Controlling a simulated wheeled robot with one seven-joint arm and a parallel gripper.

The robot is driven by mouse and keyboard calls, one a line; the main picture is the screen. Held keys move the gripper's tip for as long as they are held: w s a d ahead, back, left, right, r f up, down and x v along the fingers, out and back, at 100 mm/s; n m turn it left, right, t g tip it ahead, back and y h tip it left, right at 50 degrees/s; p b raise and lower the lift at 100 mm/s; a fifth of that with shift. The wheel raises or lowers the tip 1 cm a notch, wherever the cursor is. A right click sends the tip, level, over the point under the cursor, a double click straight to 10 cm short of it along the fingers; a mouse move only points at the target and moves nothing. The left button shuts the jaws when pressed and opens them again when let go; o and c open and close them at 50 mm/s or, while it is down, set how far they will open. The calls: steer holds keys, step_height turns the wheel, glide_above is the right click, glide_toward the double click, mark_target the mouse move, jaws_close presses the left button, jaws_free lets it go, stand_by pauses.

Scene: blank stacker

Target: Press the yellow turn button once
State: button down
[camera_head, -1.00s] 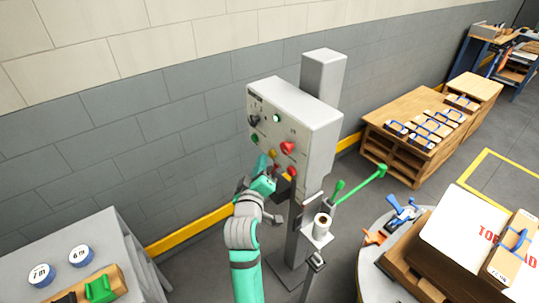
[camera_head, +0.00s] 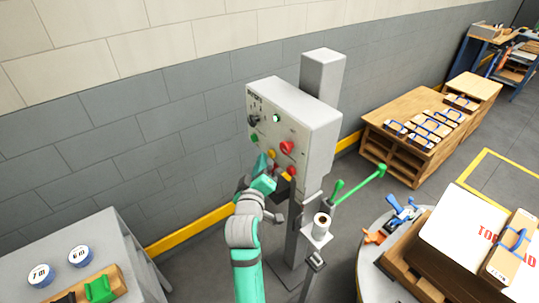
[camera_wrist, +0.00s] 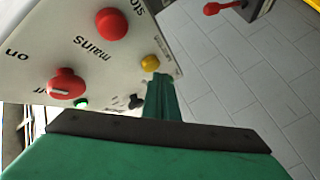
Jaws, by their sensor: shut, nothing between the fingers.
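The yellow button (camera_wrist: 150,63) is on the sloping light-grey control panel (camera_wrist: 30,40). In the wrist view it stands just beyond the tip of my gripper (camera_wrist: 160,80). The yellow button also shows in the head view (camera_head: 272,154), low on the panel front. My gripper (camera_head: 264,164) is in front of the panel's lower part, shut and empty, with its green fingers together. I cannot tell whether the fingertips touch the button.
Around the yellow button are a red stop button (camera_wrist: 112,23), a red mains knob (camera_wrist: 66,86) and a black knob (camera_wrist: 135,101). A grey post (camera_head: 325,75) carries the panel. A round table (camera_head: 365,280) stands to the right and a grey bench (camera_head: 125,240) to the left.

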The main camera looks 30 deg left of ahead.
steer(key=shift+w+d, duration=0.15)
steer(key=shift+w, duration=0.25)
stand_by(0.4)
